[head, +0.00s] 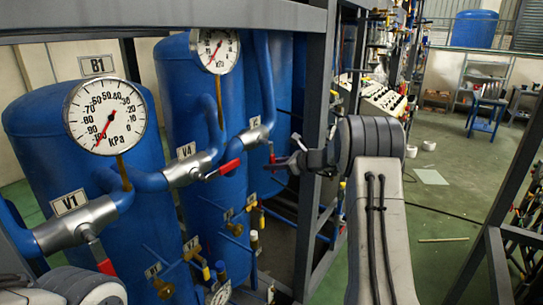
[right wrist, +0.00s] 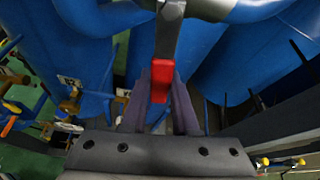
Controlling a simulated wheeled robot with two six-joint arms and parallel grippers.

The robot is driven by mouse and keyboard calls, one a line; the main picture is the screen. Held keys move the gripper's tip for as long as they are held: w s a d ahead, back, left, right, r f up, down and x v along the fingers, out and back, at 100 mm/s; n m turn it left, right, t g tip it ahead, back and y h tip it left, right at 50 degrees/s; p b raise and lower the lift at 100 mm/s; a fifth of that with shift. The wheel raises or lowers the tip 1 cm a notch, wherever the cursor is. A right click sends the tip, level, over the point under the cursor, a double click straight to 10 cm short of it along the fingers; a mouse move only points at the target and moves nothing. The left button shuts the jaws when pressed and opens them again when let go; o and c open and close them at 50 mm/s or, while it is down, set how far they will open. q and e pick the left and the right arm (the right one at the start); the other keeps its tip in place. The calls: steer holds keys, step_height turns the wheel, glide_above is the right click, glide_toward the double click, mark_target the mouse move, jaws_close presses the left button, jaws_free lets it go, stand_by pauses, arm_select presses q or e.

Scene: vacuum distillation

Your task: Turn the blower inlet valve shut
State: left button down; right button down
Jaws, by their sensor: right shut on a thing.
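The valve at the right end of the blue pipe (head: 253,134), with a small tag above it, has a lever with a red grip (head: 271,151). I take it as the blower inlet valve, though its tag is too small to read surely. My right gripper (head: 279,163) is at this lever. In the right wrist view the lever's red end (right wrist: 160,84) lies between the two dark fingers of my right gripper (right wrist: 161,76), which are shut on it. The lever's metal shank runs up towards the pipe. My left gripper does not show; only a grey arm part of mine is at the lower left.
Blue tanks with gauges (head: 105,116) stand at the left. Valve V4 (head: 187,169) has a red lever (head: 230,167) near my gripper; valve V1 (head: 76,225) is lower left. A grey frame post (head: 315,130) stands just behind the gripper. Open floor (head: 440,220) lies right.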

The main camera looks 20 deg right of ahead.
steer(key=shift+s+a+m+g+y+p, duration=0.3)
steer(key=shift+s+a+m+y+p, duration=0.2)
steer(key=shift+a+m+p, duration=0.25)
steer(key=shift+f, duration=0.1)
steer(key=c, duration=0.7)
jaws_free()
steer(key=b+v, duration=0.4)
steer(key=v, duration=0.6)
steer(key=shift+s+d, duration=0.1)
